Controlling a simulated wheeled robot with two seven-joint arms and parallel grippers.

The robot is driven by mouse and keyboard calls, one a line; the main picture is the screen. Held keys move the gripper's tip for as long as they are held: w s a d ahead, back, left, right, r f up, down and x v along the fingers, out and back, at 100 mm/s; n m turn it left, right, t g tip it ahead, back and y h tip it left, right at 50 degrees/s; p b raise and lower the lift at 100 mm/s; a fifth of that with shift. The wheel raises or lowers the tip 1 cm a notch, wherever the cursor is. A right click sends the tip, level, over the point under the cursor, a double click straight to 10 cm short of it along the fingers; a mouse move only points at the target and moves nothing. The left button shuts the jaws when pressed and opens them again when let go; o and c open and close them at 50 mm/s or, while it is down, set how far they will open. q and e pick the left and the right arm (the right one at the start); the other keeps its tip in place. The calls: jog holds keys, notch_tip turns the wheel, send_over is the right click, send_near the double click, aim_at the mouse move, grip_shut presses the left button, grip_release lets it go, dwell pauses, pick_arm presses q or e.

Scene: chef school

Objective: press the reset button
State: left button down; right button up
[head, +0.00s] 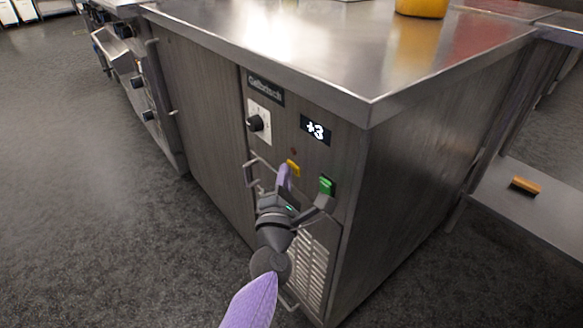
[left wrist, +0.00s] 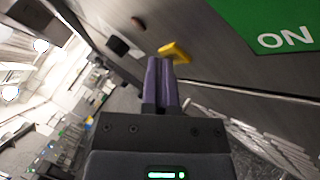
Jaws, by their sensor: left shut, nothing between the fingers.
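A yellow button (head: 293,167) sits on the dark wood-grain front panel of a steel-topped unit. I cannot read a reset label on it. My left gripper (head: 285,170) has its purple fingers pointed at the panel, with the tips beside the yellow button, overlapping its lower left edge in the head view. In the left wrist view the fingers (left wrist: 161,60) are shut together and empty, and the yellow button (left wrist: 175,51) shows just past the tips. I cannot tell whether they touch it. My right gripper is out of view.
A green ON switch (head: 326,186) is right of the yellow button; it also shows large in the left wrist view (left wrist: 260,14). A vent grille (head: 312,262) is below. Open floor lies left.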

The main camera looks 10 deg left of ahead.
pick_arm(q)
jog(key=shift+s+a, duration=0.45)
jog(key=shift+s, duration=0.15)
jog(key=s+a+p, duration=0.1)
jog(key=s, duration=0.1)
jog(key=s+a+p, duration=0.1)
jog(key=s+a, duration=0.1)
dwell(0.4)
dwell(0.5)
